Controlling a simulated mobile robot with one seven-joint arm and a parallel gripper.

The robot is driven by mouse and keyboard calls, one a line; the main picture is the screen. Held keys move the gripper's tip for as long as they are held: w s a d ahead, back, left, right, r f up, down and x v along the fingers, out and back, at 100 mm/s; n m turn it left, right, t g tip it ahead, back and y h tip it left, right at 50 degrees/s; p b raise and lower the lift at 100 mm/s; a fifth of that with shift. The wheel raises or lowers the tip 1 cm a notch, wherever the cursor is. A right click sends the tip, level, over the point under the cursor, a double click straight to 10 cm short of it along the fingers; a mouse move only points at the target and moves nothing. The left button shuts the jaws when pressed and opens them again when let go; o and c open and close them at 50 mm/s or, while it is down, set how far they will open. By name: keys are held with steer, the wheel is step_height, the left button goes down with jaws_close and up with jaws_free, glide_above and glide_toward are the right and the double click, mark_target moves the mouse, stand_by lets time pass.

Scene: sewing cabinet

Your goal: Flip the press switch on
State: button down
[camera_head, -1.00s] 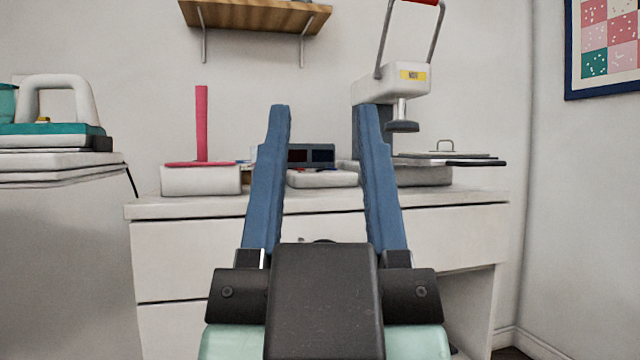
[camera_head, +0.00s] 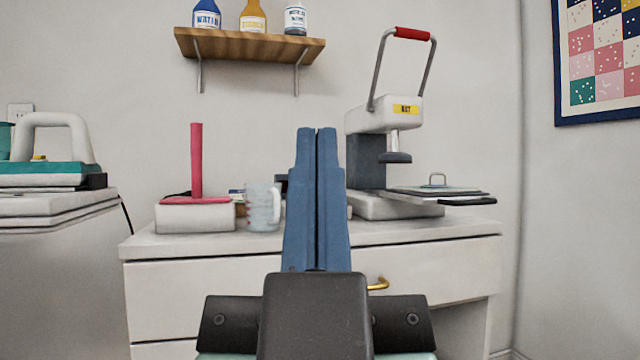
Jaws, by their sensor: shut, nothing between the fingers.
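The heat press (camera_head: 367,205) stands on the right of the white cabinet top, with a yellow label and a red lever handle (camera_head: 411,33) raised above it. My gripper (camera_head: 316,132) is shut and empty, its blue fingers together, upright in the picture in front of the cabinet. The fingers hide most of a small unit with dark display panels; only a dark edge (camera_head: 281,184) shows to their left. I cannot make out a press switch.
On the cabinet top (camera_head: 180,244) are a clear measuring cup (camera_head: 262,208) and a white block with a pink post (camera_head: 196,160). A drawer with a brass handle (camera_head: 378,284) is below. An iron (camera_head: 50,150) sits at left, and a bottle shelf (camera_head: 250,45) is above.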

step_height(320, 180, up, 23)
steer(key=p, duration=2)
steer(key=shift+f+p, duration=0.2)
steer(key=shift+p, duration=0.15)
